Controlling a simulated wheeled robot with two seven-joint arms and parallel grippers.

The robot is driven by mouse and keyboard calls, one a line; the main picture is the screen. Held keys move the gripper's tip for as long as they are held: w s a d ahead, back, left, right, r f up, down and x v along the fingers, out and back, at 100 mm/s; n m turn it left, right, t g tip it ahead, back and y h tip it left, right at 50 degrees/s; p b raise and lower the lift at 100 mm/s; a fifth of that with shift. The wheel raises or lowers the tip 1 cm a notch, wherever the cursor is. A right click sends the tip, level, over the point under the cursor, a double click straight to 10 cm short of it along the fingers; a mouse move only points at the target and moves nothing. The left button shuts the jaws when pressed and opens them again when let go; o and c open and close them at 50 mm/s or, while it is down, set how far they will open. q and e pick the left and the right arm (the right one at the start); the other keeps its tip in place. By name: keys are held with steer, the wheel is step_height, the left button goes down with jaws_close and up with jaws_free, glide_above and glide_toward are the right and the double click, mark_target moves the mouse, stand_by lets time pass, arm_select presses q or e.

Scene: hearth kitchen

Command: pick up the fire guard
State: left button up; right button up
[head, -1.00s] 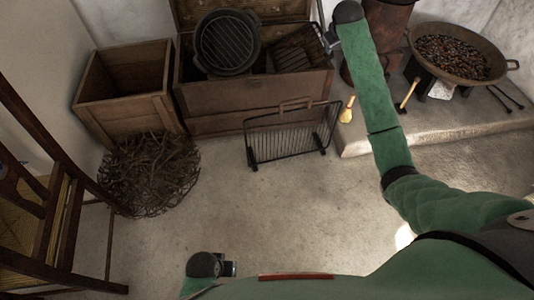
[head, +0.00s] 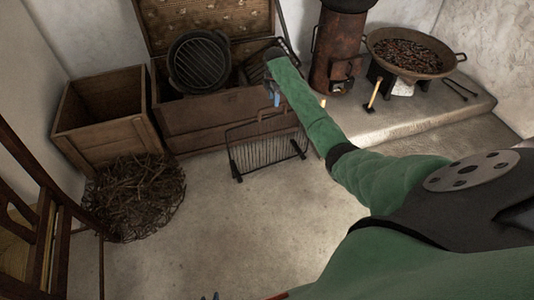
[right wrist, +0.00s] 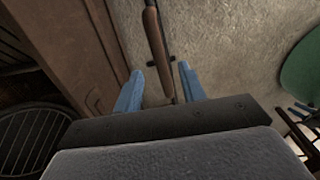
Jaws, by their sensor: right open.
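The fire guard (head: 262,151), a black wire panel on feet with a brown handle on top, stands on the floor before the wooden chest. Contact cannot be told. My left gripper (head: 214,296) barely shows at the bottom edge of the head view, mostly cut off.
The open chest (head: 205,120) holds a round grill pan (head: 200,62). A wooden crate (head: 105,115) and a twig bundle (head: 135,195) are at left, near a chair (head: 45,235). A raised hearth (head: 425,120) with a coal pan (head: 405,55) is at right. The middle floor is clear.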

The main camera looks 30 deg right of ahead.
steer(key=shift+a+f+b, duration=0.15)
steer(key=shift+f+b, duration=0.15)
steer(key=shift+f, duration=1.65)
steer(key=shift+a+f+b, duration=0.15)
steer(key=shift+f+b, duration=0.1)
steer(key=shift+f, duration=1.7)
steer(key=shift+c, duration=0.2)
steer(key=shift+r, duration=0.1)
jaws_close()
